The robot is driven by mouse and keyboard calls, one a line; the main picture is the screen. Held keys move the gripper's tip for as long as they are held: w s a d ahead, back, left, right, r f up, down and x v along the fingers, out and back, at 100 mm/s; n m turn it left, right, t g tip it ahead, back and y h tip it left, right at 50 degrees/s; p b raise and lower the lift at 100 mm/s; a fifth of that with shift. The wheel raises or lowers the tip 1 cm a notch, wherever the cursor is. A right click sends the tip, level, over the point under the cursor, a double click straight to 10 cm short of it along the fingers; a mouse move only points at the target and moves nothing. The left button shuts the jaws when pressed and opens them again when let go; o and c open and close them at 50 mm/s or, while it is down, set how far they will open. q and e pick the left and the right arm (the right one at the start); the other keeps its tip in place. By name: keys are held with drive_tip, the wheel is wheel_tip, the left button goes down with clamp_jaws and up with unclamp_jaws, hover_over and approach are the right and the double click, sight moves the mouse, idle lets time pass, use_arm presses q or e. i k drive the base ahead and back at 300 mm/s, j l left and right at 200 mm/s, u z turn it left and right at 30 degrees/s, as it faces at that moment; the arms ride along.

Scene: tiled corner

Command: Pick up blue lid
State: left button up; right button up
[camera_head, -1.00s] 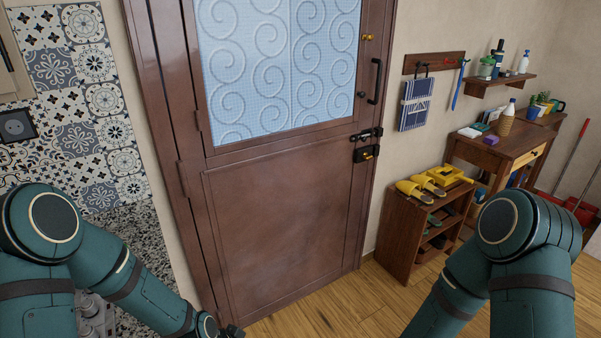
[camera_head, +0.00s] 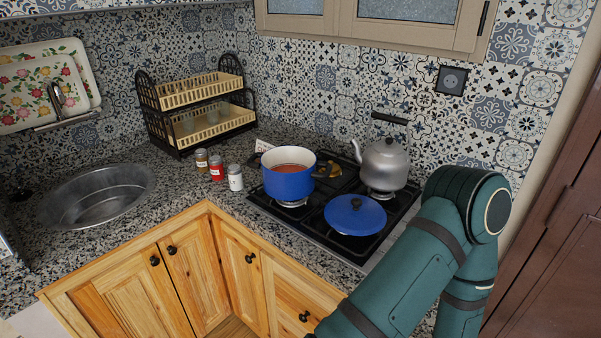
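The blue lid (camera_head: 340,220) is round with a dark knob on top. It lies flat over the front right of the black stove (camera_head: 314,232), and nothing covers it. A blue pot (camera_head: 289,184) with a white rim and reddish contents stands uncovered on a burner to its left. My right arm comes in from the lower right, with its elbow to the right of the lid and its forearm running down to the bottom edge. Its gripper is cut off below the frame. My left arm and gripper are out of view.
A grey kettle (camera_head: 386,166) stands behind the lid. Three jars, brown-lidded (camera_head: 202,161), red (camera_head: 217,168) and white (camera_head: 236,180), stand left of the pot. Farther left are a dish rack (camera_head: 196,112) and a round sink (camera_head: 98,198). Wooden cabinets (camera_head: 133,298) front the counter.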

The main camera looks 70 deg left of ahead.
sight(353, 215)
drive_tip(key=u, duration=2.4)
drive_tip(key=i+j, duration=0.1)
drive_tip(key=j, duration=0.3)
drive_tip(key=j+z, duration=0.25)
drive_tip(key=z, duration=0.15)
drive_tip(key=j+z, duration=0.35)
drive_tip(key=i, duration=0.05)
